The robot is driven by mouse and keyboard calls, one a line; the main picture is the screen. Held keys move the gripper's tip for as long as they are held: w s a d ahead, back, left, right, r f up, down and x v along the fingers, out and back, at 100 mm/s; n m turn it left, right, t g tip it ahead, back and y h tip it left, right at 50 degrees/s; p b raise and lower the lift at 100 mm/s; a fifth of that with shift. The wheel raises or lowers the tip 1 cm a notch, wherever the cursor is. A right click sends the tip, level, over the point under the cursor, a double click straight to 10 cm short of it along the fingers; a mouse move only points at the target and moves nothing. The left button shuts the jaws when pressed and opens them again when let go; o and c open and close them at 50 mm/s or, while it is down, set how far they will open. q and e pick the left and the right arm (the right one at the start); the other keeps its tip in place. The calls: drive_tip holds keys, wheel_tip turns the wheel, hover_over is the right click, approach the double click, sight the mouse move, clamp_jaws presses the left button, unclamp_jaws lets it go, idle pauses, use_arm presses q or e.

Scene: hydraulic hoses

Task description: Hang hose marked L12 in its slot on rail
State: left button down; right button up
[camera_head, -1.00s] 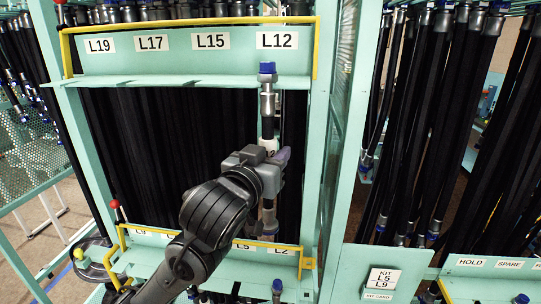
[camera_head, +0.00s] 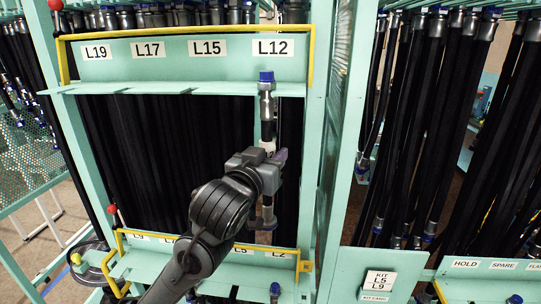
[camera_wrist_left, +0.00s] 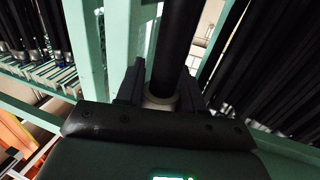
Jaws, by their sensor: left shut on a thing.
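The hose (camera_head: 266,131) is black with a blue cap and a metal fitting at its top. It hangs upright below the label L12 (camera_head: 273,47), with its fitting overlapping the front edge of the upper rail (camera_head: 170,88). I cannot tell whether it sits in the slot or just in front of it. My left gripper (camera_head: 272,158) is shut on the hose below the top fitting. In the left wrist view the hose (camera_wrist_left: 179,45) stands between the fingers, with a pale collar (camera_wrist_left: 160,101) near them. Its marking is not readable. My right gripper is not in view.
The upper rail also has labels L19, L17 and L15, inside a yellow guard bar (camera_head: 311,55). A lower labelled rail (camera_head: 150,262) lies below, with another yellow bar. A green post (camera_head: 345,130) stands to the right, with dense black hoses (camera_head: 440,120) beyond it.

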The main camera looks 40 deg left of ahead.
use_arm(q)
drive_tip(key=shift+r, duration=0.1)
idle(0.3)
drive_tip(key=c, duration=0.6)
unclamp_jaws()
drive_tip(key=shift+b+v, duration=1.8)
drive_tip(key=shift+v, duration=3.6)
